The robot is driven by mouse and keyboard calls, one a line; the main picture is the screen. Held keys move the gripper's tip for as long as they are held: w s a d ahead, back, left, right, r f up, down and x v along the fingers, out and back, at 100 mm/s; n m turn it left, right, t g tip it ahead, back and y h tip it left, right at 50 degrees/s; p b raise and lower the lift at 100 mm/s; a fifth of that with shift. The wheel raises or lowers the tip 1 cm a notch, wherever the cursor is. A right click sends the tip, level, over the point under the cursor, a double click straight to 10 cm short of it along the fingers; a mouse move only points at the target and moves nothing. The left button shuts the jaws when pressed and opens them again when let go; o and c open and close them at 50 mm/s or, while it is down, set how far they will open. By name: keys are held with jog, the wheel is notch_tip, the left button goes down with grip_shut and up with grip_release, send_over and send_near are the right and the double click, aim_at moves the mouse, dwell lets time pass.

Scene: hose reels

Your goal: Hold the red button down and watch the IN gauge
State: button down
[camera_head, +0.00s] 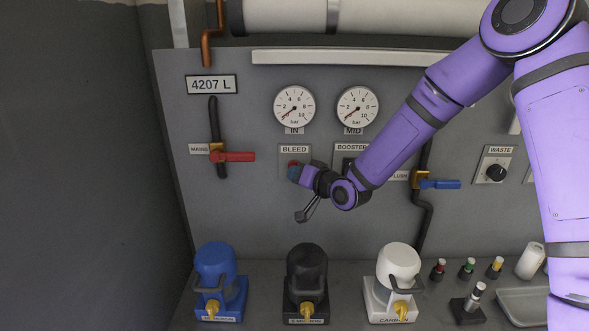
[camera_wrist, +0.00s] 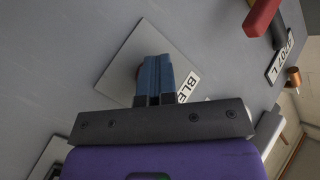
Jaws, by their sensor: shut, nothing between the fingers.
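The red button sits on the BLEED plate (camera_head: 284,152) and is almost wholly hidden behind my fingertips; only a trace of red (camera_head: 292,163) shows. My gripper (camera_head: 294,172) is shut and empty, its blue fingers pointing at the panel over the button. In the wrist view the closed fingers (camera_wrist: 155,78) cover the middle of the BLEED plate (camera_wrist: 125,55). I cannot tell whether the fingertips touch the button or how far it is pressed. The IN gauge (camera_head: 294,106) is in clear view above, its red needle pointing to the lower left, near zero.
The MID gauge (camera_head: 357,107) beside it also has its needle at the lower left. A red-handled MAINS valve (camera_head: 234,156) is to the left, a blue-handled valve (camera_head: 440,184) to the right. Blue (camera_head: 215,265), black (camera_head: 306,264) and white (camera_head: 398,261) units stand below.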

jog(key=shift+s, duration=0.15)
dwell(0.3)
jog(key=shift+s, duration=0.8)
jog(key=shift+s+a, duration=0.15)
jog(key=shift+s, duration=2.35)
